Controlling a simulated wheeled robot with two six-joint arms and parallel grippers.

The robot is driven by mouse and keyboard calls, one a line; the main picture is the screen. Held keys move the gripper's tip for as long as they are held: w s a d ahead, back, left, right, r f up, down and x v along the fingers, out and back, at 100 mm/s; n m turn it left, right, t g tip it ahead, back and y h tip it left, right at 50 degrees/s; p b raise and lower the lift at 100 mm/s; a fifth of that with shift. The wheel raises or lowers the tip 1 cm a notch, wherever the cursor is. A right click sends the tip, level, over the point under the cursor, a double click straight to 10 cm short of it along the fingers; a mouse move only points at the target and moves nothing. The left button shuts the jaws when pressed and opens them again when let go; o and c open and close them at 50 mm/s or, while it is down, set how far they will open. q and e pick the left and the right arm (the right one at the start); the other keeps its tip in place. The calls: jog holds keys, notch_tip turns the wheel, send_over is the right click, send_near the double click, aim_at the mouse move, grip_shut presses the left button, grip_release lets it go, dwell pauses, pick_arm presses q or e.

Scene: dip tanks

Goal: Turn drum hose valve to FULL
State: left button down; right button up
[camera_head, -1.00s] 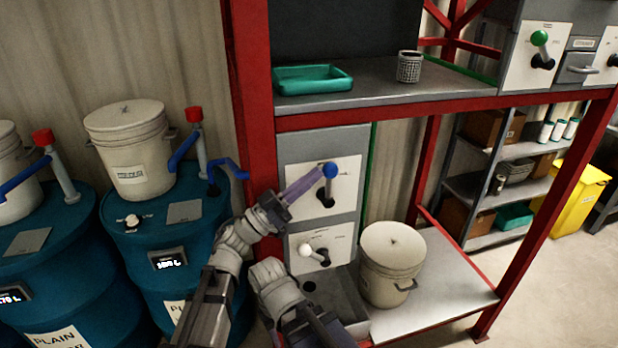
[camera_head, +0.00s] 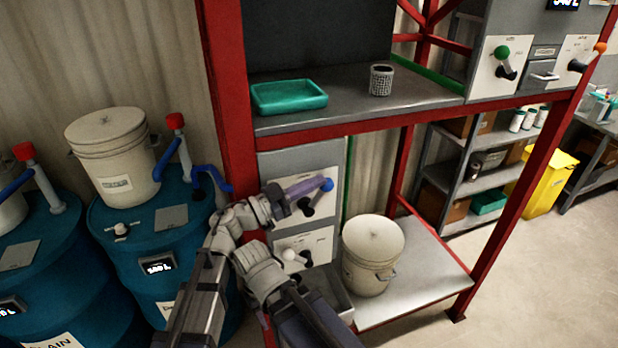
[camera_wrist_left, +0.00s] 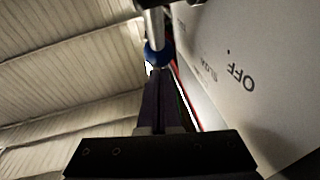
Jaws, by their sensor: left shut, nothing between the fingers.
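A valve lever with a blue knob (camera_head: 326,184) stands on a white panel (camera_head: 322,207) under the bench. The lever leans up and to the right from its dark pivot. My left gripper (camera_head: 318,185) is shut and empty, with its purple fingers against or just beside the knob on its left. In the left wrist view the shut fingers (camera_wrist_left: 158,100) point at the blue knob (camera_wrist_left: 155,56); I cannot tell whether they touch. The wrist view panel (camera_wrist_left: 240,60) reads OFF and SLOW; no FULL mark is legible. My right gripper is not seen.
A white-knobbed lever (camera_head: 289,254) sits on the panel below. A lidded bucket (camera_head: 372,260) stands on the low shelf to the right. Red frame posts (camera_head: 222,100) and blue drums (camera_head: 140,235) stand left. The bench holds a green tray (camera_head: 289,97) and a mesh cup (camera_head: 381,80).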

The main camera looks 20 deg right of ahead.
pick_arm(q)
jog(key=shift+d+f, duration=0.15)
jog(key=shift+d, duration=0.35)
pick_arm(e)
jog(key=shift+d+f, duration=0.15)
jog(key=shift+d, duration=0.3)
pick_arm(q)
jog(key=shift+a, duration=0.1)
jog(key=b+v, duration=0.1)
jog(key=v, duration=0.6)
jog(key=shift+a, duration=0.3)
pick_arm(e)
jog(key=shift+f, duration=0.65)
pick_arm(q)
jog(key=shift+f, duration=0.1)
